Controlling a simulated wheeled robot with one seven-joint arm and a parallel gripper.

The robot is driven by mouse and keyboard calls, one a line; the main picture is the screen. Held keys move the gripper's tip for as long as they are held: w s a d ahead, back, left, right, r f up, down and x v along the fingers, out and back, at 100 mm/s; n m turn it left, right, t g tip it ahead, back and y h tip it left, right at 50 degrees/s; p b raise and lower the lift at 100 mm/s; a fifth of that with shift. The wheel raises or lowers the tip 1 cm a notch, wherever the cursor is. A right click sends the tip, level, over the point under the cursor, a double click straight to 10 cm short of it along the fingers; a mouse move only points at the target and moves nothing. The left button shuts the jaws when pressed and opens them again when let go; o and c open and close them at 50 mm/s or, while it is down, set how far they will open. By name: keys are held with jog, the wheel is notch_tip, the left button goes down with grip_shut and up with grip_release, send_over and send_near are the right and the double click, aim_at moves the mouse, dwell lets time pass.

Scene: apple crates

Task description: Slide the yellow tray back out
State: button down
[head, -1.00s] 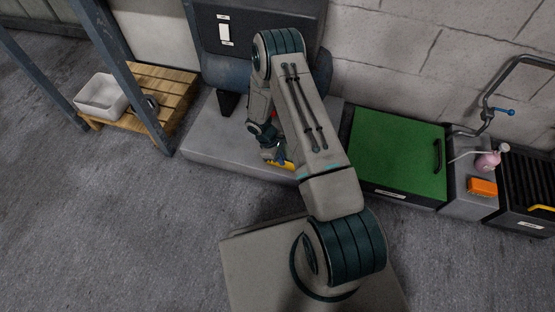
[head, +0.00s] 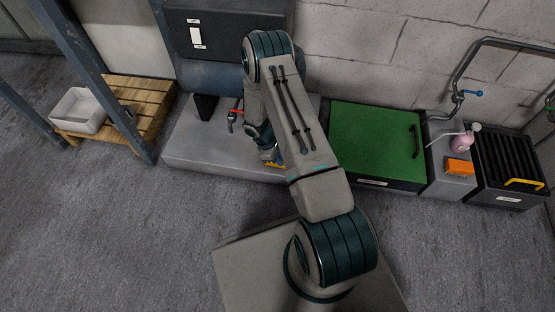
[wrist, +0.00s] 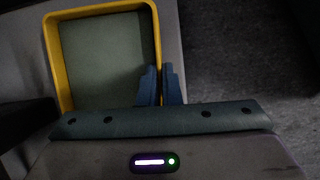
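The yellow tray (wrist: 157,30) has a yellow rim and a grey-green floor. It fills the upper left of the wrist view and looks empty in the part I see. My gripper (wrist: 160,78) has its two blue fingers on either side of the tray's right wall, close together, and appears shut on it. In the head view only a small yellow piece of the tray (head: 277,165) shows below my arm, near the front edge of the grey plinth (head: 205,150). My arm hides the rest of the tray and most of the gripper there.
A red-handled tap (head: 236,113) stands left of my arm, below a dark tank (head: 230,32). A green-lidded box (head: 375,140) is right of the arm. A wooden pallet (head: 145,100) carries a white basin (head: 78,110).

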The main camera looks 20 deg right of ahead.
jog(key=c, duration=1.5)
grip_release()
jog(key=shift+c, duration=0.2)
jog(key=shift+r, duration=0.1)
jog(key=p+v, duration=0.5)
jog(key=v, duration=0.8)
jog(key=shift+a+r, duration=0.15)
jog(key=shift+r, duration=0.05)
jog(key=shift+w, duration=0.1)
jog(key=s+r+m+t+p, duration=0.2)
jog(key=r+p, duration=0.6)
jog(key=r, duration=1.3)
jog(key=s+r+m+p, duration=0.25)
jog(key=r+p, duration=0.55)
jog(key=r, duration=1.3)
jog(key=s+r+m+t+y+p, duration=0.1)
jog(key=s+r+p, duration=0.4)
jog(key=r, duration=0.5)
jog(key=s+a+r+m+t+y+p, duration=0.1)
jog(key=s+r+m+p, duration=0.2)
jog(key=s+r+p, duration=0.3)
jog(key=s+a+r+m+t+y+p, duration=0.1)
jog(key=s+r+m+p, duration=0.2)
jog(key=r, duration=1.2)
jog(key=s+p, duration=0.3)
jog(key=s, duration=0.1)
jog(key=shift+r+y, duration=0.15)
jog(key=shift+y, duration=0.15)
